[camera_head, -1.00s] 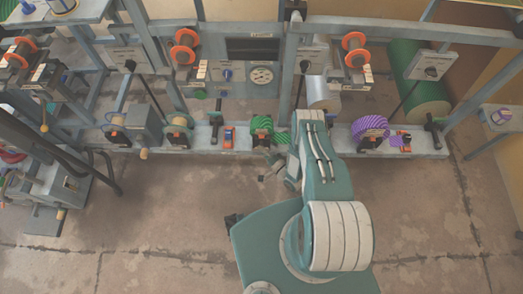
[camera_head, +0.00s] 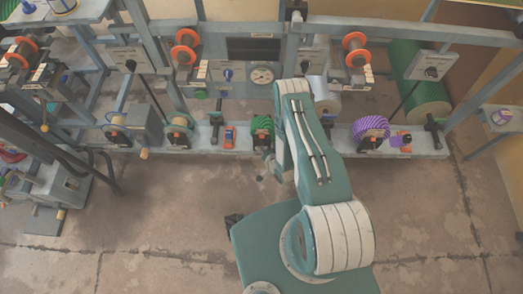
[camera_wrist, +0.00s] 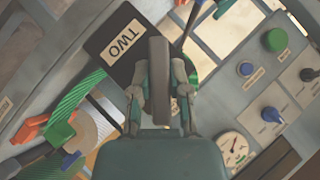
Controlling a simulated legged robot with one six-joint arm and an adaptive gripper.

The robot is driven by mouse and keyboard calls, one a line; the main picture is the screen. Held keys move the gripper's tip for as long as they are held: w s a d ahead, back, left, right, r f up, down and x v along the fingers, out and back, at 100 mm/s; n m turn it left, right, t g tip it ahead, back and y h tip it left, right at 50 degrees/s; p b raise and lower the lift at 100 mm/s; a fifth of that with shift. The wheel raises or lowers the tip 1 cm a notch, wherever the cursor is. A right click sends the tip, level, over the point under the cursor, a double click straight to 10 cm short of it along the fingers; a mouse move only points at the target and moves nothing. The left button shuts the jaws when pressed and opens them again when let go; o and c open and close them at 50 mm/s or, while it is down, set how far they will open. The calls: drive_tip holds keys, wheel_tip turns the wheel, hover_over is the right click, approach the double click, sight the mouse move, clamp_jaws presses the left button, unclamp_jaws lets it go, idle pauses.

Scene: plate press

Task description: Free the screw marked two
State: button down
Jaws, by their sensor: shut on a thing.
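In the wrist view a black plate (camera_wrist: 110,45) carries a pale label reading TWO (camera_wrist: 123,38). A dark grey bar (camera_wrist: 158,60), which looks like the handle of the screw, stands in front of the plate's right part. My gripper (camera_wrist: 160,88) has one finger on each side of this bar and is shut on it. The threaded part of the screw and whatever it clamps are hidden behind the bar and gripper. In the head view my arm covers the gripper and this handle.
In the wrist view a green winding (camera_wrist: 75,103) lies left of the gripper. A panel with a green knob (camera_wrist: 275,40), blue knobs and a gauge (camera_wrist: 232,148) is at the right. The head view shows a purple winding (camera_head: 370,128) right of my arm and open floor in front.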

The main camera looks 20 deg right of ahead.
drive_tip(key=n+g+h, duration=0.1)
drive_tip(key=n+h, duration=0.1)
drive_tip(key=h, duration=0.1)
drive_tip(key=shift+s+a+f+g, duration=0.1)
drive_tip(key=shift+s+a+g, duration=0.1)
drive_tip(key=shift+g, duration=0.2)
drive_tip(key=n+h, duration=0.1)
drive_tip(key=h, duration=0.1)
drive_tip(key=n+g+h, duration=0.1)
drive_tip(key=h, duration=0.1)
drive_tip(key=shift+g, duration=0.3)
drive_tip(key=n+h, duration=0.2)
drive_tip(key=h, duration=0.1)
drive_tip(key=shift+d+g+h, duration=0.1)
drive_tip(key=shift+g+h, duration=0.2)
drive_tip(key=shift+n+h, duration=1.2)
drive_tip(key=shift+h, duration=0.4)
drive_tip(key=shift+w, duration=0.1)
drive_tip(key=c, duration=0.6)
unclamp_jaws()
